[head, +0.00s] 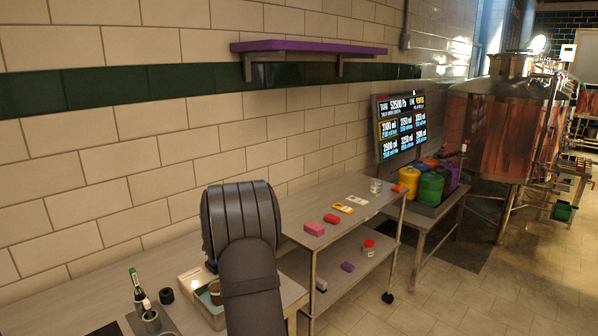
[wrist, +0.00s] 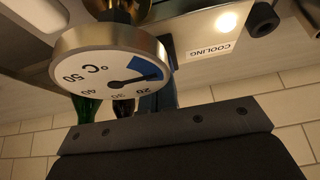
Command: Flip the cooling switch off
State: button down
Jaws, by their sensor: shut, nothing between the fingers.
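In the wrist view a pale panel carries a label reading COOLING (wrist: 213,50), with a glowing spot (wrist: 226,22) beside it. I cannot make out the switch lever or its position. My gripper (wrist: 166,92) is shut and empty; its dark, narrow fingers reach toward the panel, partly behind a round gauge. I cannot tell whether they touch anything. In the head view a small pale box (head: 193,277) on the bench stands beside my dark arm, which hides the gripper.
The round °C gauge (wrist: 108,75) is close in front of the wrist camera. A black cylinder (head: 167,296) and a green-necked bottle (head: 138,288) stand left of the box. A cart (head: 345,218) with small coloured packs is on the right. A purple shelf (head: 308,46) hangs above.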

jog(key=shift+f, duration=0.2)
dwell(0.3)
notch_tip(320, 180, up, 6)
dwell(0.5)
jog(key=v, duration=1.7)
jog(key=shift+r, duration=0.25)
jog(key=shift+w+a, duration=0.1)
jog(key=x, duration=1.8)
jog(key=shift+s+d+f, duration=0.25)
